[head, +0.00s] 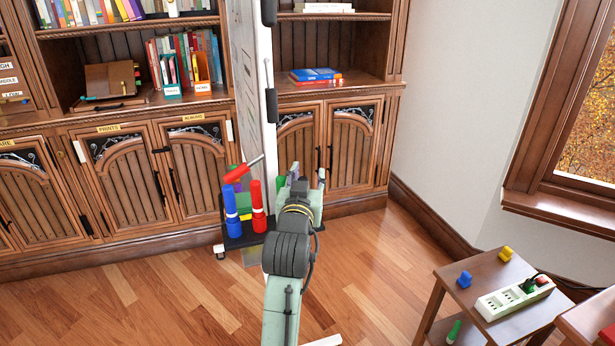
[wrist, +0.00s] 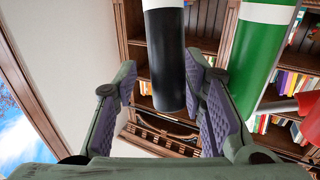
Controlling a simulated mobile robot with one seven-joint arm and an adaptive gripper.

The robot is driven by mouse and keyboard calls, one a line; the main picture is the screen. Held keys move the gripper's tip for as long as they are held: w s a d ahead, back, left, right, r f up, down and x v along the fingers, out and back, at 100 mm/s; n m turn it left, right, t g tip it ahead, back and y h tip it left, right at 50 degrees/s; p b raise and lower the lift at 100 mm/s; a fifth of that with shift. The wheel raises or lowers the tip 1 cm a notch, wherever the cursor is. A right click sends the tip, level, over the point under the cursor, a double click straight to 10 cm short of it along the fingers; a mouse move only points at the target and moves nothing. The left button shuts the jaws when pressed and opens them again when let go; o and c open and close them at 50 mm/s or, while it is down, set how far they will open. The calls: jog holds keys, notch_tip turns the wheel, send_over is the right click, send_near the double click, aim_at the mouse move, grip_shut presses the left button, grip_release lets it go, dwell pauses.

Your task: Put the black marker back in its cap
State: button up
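A thick black marker piece with a white band (wrist: 166,60) shows in the wrist view between my two fingers, nearer the right one. Its lower end is free, and a gap shows on the left side. I cannot tell whether this part is the cap or the barrel. My gripper (wrist: 165,92) is open, with purple pads facing each other; it also shows in the head view (head: 306,180), beside the whiteboard stand. The black piece is hidden behind my arm in the head view.
A green marker (wrist: 262,55) is just right of my gripper. Blue (head: 231,212) and red (head: 258,207) markers stand upright on the stand's black tray (head: 236,240). The whiteboard (head: 248,90) is nearly edge-on. A stool with a power strip (head: 512,297) is at right; floor between is open.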

jog(key=shift+f, duration=0.2)
jog(key=shift+s+b, duration=0.35)
jog(key=shift+b, duration=0.1)
jog(key=s+a+b, duration=0.1)
jog(key=s+b, duration=0.9)
jog(key=shift+a, duration=0.3)
